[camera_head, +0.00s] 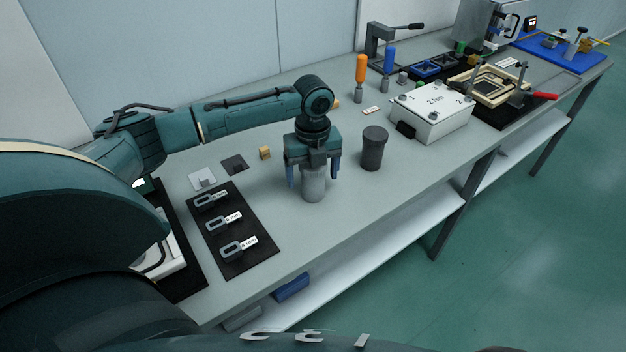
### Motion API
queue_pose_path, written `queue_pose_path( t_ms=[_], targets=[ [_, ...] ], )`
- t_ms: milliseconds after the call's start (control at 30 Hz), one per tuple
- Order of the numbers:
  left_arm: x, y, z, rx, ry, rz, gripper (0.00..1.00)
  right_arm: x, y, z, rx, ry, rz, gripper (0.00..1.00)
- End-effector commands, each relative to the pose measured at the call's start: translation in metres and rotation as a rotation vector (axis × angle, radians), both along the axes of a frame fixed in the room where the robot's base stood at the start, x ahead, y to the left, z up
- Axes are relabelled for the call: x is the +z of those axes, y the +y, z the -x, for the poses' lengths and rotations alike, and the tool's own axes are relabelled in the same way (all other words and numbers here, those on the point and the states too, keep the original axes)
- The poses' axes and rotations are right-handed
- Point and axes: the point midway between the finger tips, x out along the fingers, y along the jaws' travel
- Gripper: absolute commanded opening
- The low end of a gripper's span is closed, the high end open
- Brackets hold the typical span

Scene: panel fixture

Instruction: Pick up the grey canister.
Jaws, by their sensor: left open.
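A light grey canister (313,187) stands upright on the bench. My left gripper (313,178) is directly over it, pointing down, with its blue fingers open on either side of the canister's upper part. The canister's top is hidden by the gripper. I cannot tell whether the fingers touch it. A dark grey lidded canister (374,149) stands upright to the right, apart from the gripper. My right gripper is not in view.
A black mat (236,262) with several labelled rings lies left of the gripper. A white box (432,112), an orange-handled tool (361,72) and a blue-handled tool (389,62) stand to the right.

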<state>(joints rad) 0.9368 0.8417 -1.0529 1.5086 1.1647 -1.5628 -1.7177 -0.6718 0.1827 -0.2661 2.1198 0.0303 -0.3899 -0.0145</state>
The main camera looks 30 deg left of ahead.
Motion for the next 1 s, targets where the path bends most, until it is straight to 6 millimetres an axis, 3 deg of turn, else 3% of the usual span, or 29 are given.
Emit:
queue_pose_path(
  t_ms=[133,400,1000],
  targets=[
    [-0.0149,-0.0001,-0.0004,0.000,-0.001,0.001,0.80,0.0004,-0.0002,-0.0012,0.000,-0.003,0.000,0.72],
    [-0.0167,-0.0001,-0.0006,0.000,-0.002,0.001,0.78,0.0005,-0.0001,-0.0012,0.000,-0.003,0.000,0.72],
    [-0.0163,0.0000,-0.0005,0.000,-0.001,0.000,0.29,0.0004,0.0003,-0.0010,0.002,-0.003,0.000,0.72]
  ],
)
